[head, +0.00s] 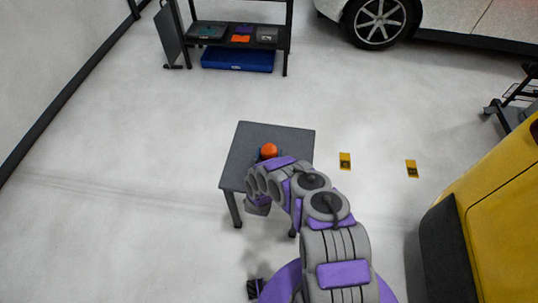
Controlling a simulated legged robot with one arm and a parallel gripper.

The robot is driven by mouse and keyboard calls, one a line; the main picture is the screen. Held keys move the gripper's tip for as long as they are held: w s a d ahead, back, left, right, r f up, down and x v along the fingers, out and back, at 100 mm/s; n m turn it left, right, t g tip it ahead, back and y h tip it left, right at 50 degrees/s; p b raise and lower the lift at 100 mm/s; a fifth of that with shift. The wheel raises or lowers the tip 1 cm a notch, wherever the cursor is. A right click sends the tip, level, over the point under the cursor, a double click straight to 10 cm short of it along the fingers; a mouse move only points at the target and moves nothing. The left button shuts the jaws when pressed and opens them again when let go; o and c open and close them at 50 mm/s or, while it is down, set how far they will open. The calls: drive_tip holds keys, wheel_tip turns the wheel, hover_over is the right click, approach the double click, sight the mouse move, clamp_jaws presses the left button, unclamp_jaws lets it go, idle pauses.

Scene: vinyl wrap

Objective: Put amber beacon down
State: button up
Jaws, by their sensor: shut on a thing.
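The amber beacon (268,151) shows as an orange dome with a dark blue part below it, over the small dark grey table (295,136). My arm reaches forward to it from the bottom of the view. My gripper (266,160) is at the beacon and shut on it. The fingers are mostly hidden behind my own wrist. I cannot tell whether the beacon's base touches the tabletop.
Bare tabletop shows around the beacon. A dark shelf (278,46) with trays and a blue box (237,60) stands at the back. Two yellow floor items (345,161) (412,168) lie right of the table. A yellow vehicle (500,225) is at right, a white car (450,18) behind.

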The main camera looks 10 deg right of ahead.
drive_tip(key=shift+f, duration=0.1)
drive_tip(key=o, duration=0.9)
